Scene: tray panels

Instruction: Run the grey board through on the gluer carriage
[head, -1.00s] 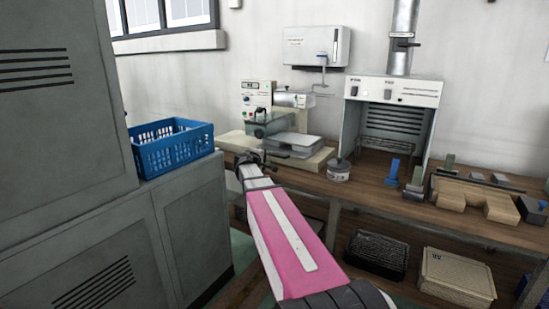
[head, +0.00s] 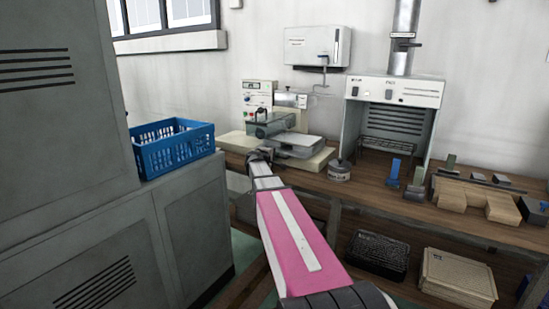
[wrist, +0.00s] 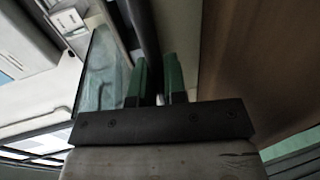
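The gluer (head: 262,112) is a cream machine at the back left of the bench. A flat grey board (head: 299,141) seems to lie on its carriage (head: 310,160), at the right of the machine. My gripper (head: 259,154) is at the carriage's front left edge, small and partly hidden by my wrist in the head view. In the wrist view, the two green fingers of my gripper (wrist: 158,82) stand apart with a dark bar (wrist: 143,30) between them. I cannot tell whether both fingers touch it. A clear guard (wrist: 100,72) is beside the left finger.
A round tin (head: 339,170) stands right of the carriage. A vented hood (head: 393,92), small blue and green stands and wooden blocks (head: 455,192) are farther right. A blue crate (head: 180,150) sits on the grey cabinet at left. Bare bench (head: 365,190) lies before the hood.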

